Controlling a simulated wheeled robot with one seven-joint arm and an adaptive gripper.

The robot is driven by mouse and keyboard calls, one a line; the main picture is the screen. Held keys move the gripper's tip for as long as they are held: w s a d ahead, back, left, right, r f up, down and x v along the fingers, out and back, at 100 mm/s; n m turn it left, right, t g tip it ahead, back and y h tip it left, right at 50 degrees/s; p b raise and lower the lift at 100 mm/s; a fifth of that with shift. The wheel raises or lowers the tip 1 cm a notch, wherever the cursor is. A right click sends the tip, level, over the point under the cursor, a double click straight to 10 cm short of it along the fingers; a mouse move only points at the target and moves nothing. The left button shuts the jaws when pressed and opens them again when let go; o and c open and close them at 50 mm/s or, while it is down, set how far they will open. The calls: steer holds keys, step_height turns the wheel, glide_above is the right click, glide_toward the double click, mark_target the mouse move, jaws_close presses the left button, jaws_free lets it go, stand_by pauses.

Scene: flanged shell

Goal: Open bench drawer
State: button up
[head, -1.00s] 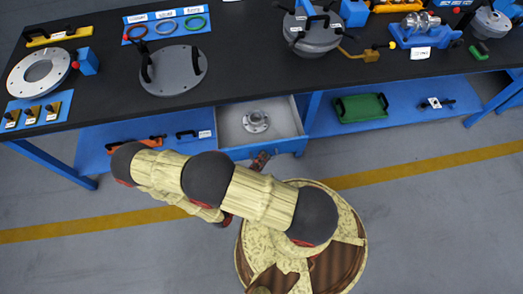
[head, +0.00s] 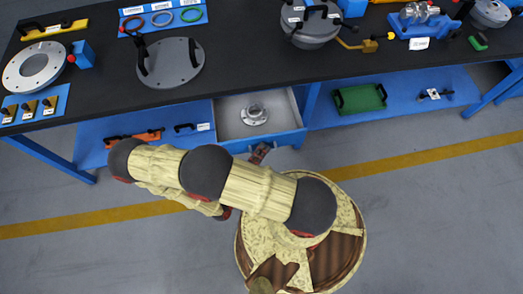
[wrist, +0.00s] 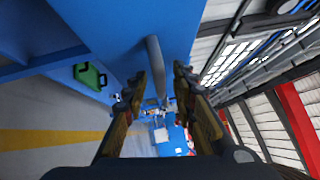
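The bench drawer (head: 283,107) stands pulled out below the black bench top in the head view, its grey inside showing. Its blue front (head: 284,141) faces my base. My gripper (head: 261,150) is at this front, seen small and partly hidden by my arm. In the wrist view, the two fingers of my gripper (wrist: 160,80) stand apart on either side of a grey bar handle (wrist: 154,62) on the blue front (wrist: 105,35). A gap shows between the bar and each finger.
A grey flanged part (head: 254,115) lies in the drawer. A blue lower shelf (head: 410,105) holds a green tray (head: 360,99) to the right; an orange-handled item (head: 135,138) is on the left. Floor in front of the bench is clear around my base.

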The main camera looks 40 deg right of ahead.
steer(key=v, duration=1.2)
stand_by(0.6)
steer(key=w+a+r+m+g+y, duration=0.2)
steer(key=w+r+m+g+y, duration=0.3)
steer(key=r+m, duration=0.6)
steer(key=a+r+m+g+y, duration=0.25)
steer(key=r+m+y, duration=0.35)
steer(key=r+m, duration=0.45)
steer(key=s+d+r+m+t+y, duration=0.1)
steer(key=d+r+m+t+y, duration=0.1)
steer(key=r+m+t+y, duration=0.2)
steer(key=s+d+r+m+t+y, duration=0.2)
steer(key=r+m+t+y, duration=0.2)
steer(key=r+m, duration=0.7)
step_height(320, 180, up, 8)
steer(key=shift+s+r+t, duration=0.1)
steer(key=shift+s+t, duration=0.15)
steer(key=shift+t, duration=0.1)
